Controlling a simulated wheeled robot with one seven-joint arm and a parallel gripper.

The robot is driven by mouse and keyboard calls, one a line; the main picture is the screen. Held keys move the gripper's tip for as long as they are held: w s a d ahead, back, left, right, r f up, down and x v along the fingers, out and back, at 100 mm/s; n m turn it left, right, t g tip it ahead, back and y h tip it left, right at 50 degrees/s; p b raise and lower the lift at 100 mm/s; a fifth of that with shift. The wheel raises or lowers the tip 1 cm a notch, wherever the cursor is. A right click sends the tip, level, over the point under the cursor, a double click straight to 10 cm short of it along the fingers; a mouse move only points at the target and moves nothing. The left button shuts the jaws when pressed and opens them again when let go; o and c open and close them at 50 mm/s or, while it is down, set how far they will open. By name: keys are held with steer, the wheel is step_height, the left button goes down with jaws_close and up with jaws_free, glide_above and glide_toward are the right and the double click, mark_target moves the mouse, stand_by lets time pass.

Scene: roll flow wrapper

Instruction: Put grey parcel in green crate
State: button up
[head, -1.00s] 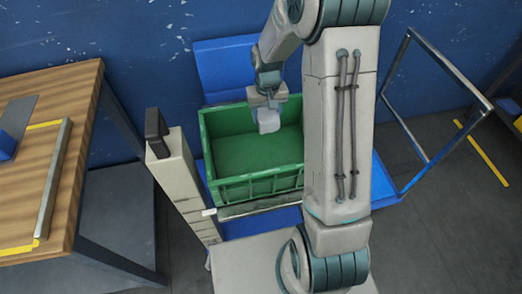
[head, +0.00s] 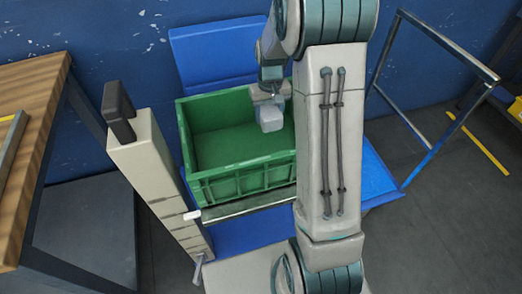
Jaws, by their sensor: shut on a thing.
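The grey parcel (head: 270,118) is a small pale grey block, held at the right side of the green crate in the head view. My gripper (head: 268,102) is shut on it from above, and the parcel hangs below the jaws. The green crate (head: 239,172) is an open box with ribbed walls. In the picture the parcel overlaps the crate's opening, and I cannot tell its exact height above the crate floor. The visible part of the crate floor is bare. My arm covers the crate's right end.
The crate stands on a blue surface (head: 240,232) with a blue panel (head: 213,55) behind it. A beige post with a black top (head: 118,102) stands at left front. A wooden table (head: 30,110) is far left. A metal frame (head: 440,45) stands at right.

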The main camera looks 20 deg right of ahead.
steer(key=s+a+f, duration=0.1)
steer(key=s, duration=0.1)
steer(key=s+a+f, duration=0.1)
steer(key=s+f, duration=0.1)
steer(key=s+a+f+b, duration=0.1)
steer(key=s, duration=0.1)
steer(key=shift+a+f, duration=0.15)
steer(key=shift+a, duration=0.15)
steer(key=shift+f+b, duration=0.4)
steer(key=shift+f, duration=1.6)
steer(key=shift+f, duration=0.1)
steer(key=shift+f, duration=0.15)
steer(key=o, duration=1.1)
steer(key=shift+s, duration=0.1)
steer(key=shift+r, duration=0.2)
